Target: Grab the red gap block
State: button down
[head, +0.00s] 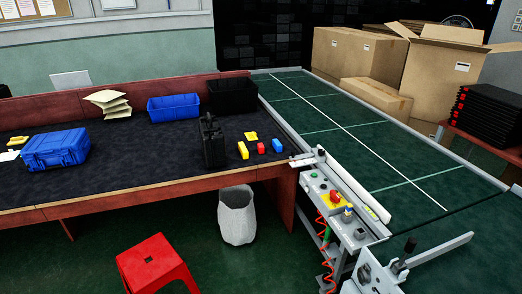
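A small red block (261,147) lies on the dark top of the long table (130,158), near its right end. It sits between a yellow block (243,150) on its left and a blue block (277,146) on its right, with small spaces between them. The red block is too small here to tell whether it has a gap. Nothing covers it. My gripper is not in view.
A black case (212,142) stands upright left of the blocks; a flat yellow piece (251,136) lies behind them. Blue (174,108) and black bins (233,97) stand at the back. A green conveyor (345,130) with a control panel (345,212) is right. A red stool (152,262) stands in front.

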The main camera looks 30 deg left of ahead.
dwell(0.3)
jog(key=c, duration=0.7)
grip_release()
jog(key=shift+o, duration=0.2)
